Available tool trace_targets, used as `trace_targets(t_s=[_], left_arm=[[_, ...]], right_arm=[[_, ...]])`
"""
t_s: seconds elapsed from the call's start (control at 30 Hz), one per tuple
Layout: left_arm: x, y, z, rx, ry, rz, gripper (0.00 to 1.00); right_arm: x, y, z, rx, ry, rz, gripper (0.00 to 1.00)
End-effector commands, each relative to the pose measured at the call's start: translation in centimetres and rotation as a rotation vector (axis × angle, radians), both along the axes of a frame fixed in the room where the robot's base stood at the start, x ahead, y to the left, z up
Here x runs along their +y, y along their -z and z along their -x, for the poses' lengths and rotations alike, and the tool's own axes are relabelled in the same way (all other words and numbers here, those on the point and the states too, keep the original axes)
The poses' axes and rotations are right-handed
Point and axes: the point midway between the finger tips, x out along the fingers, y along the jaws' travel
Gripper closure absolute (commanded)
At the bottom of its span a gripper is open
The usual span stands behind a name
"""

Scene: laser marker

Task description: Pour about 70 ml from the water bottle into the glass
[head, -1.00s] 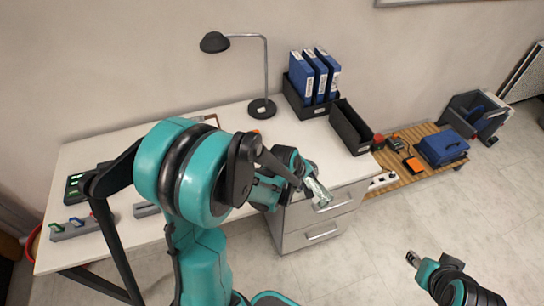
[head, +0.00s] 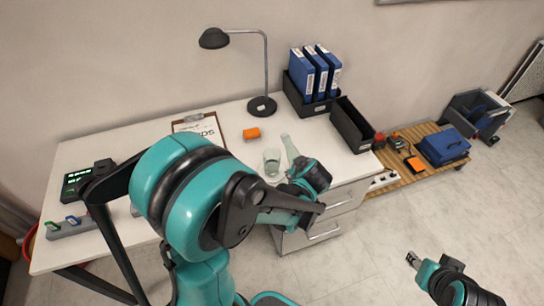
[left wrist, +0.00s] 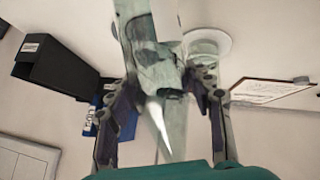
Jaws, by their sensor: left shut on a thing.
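The clear glass (head: 272,162) stands upright on the white desk near its front edge. The clear water bottle (head: 289,148) is just to its right, its narrow neck up and leaning slightly left. My left gripper is shut on the bottle; its fingers are mostly hidden in the head view. In the left wrist view the bottle (left wrist: 158,65) is between the fingers of my left gripper (left wrist: 160,95), and a pale round shape that looks like the glass (left wrist: 207,42) is behind it. The water level is not clear. My right gripper (head: 413,260) is over the floor, away from the desk.
A black lamp (head: 262,106), a box of blue binders (head: 312,80) and an empty black box (head: 352,125) stand farther back. Drawers (head: 310,235) are below the desk's right end.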

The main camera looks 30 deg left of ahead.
Motion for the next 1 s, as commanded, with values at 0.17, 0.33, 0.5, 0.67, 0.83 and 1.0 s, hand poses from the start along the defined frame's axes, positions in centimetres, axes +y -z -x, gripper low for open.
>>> trace_targets(t_s=[0.17,0.33,0.5,0.67,0.83,1.0], left_arm=[[0.1,0.3,-0.1,-0.031,0.001,-0.162,1.00],[0.6,-0.2,-0.2,-0.062,-0.003,-0.327,1.00],[1.1,-0.2,-0.2,-0.084,-0.009,-0.448,1.00],[1.4,-0.1,-0.3,-0.095,-0.010,-0.514,1.00],[1.5,-0.1,-0.2,-0.101,-0.012,-0.546,1.00],[1.6,-0.1,-0.2,-0.101,-0.012,-0.552,1.00]], right_arm=[[0.0,2.5,0.0,0.000,0.000,0.000,0.60],[0.0,2.9,0.0,0.000,0.000,0.000,0.60],[0.0,2.8,0.0,0.000,0.000,0.000,0.60],[0.0,2.8,0.0,0.000,0.000,0.000,0.60],[0.0,2.8,0.0,0.000,0.000,0.000,0.60],[0.0,2.8,0.0,0.000,0.000,0.000,0.60]])
